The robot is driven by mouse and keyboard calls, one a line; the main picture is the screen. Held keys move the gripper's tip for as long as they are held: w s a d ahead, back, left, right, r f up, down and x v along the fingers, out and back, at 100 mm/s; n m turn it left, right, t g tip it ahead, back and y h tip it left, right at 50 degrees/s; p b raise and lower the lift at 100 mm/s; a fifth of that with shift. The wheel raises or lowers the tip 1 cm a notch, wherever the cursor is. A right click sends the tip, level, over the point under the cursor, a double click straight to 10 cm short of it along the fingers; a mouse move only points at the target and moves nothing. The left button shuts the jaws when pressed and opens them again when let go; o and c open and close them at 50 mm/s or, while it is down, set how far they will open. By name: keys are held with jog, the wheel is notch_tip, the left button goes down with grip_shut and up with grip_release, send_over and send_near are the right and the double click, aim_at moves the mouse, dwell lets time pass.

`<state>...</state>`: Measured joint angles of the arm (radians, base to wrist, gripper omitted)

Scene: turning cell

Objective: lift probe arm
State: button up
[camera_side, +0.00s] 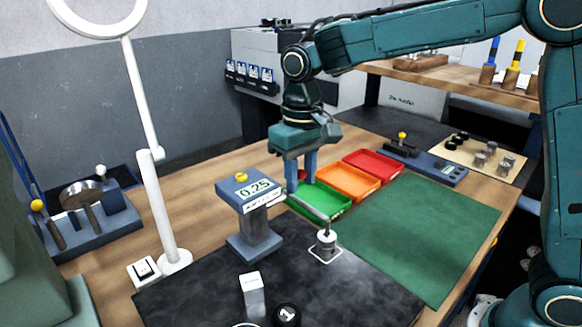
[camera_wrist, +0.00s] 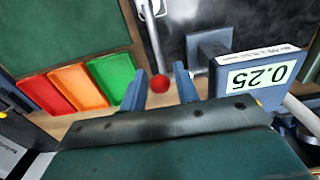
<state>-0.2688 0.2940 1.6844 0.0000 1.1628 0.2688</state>
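The probe arm (camera_side: 308,207) is a thin grey rod at the right side of the gauge (camera_side: 254,243), slanting down to a small metal part (camera_side: 327,240) on a white-outlined square. In the wrist view the probe arm (camera_wrist: 153,38) ends in a red ball (camera_wrist: 160,84). My gripper (camera_side: 301,184) points down over the ball end, with its fingers apart. In the wrist view the ball shows between the fingertips of my gripper (camera_wrist: 160,88), with a gap on both sides. I cannot tell their exact height difference. The gauge display (camera_wrist: 258,76) reads 0.25.
Green (camera_side: 322,204), orange (camera_side: 348,182) and red (camera_side: 374,164) trays stand behind and right of the gauge. A white lamp post (camera_side: 160,205) rises at left. A metal block (camera_side: 251,290) and a black knob (camera_side: 287,315) are in front. The green mat (camera_side: 420,235) is clear.

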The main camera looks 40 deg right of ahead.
jog(key=shift+c, duration=0.2)
jog(key=c, duration=0.4)
jog(key=shift+o, duration=0.2)
jog(key=shift+w+r, duration=0.1)
jog(key=shift+w, duration=0.15)
jog(key=shift+w+r, duration=0.2)
jog(key=shift+w, duration=0.25)
jog(key=shift+w+r, duration=0.1)
jog(key=shift+w, duration=0.1)
jog(key=shift+w+r, duration=0.1)
jog(key=shift+w, duration=0.5)
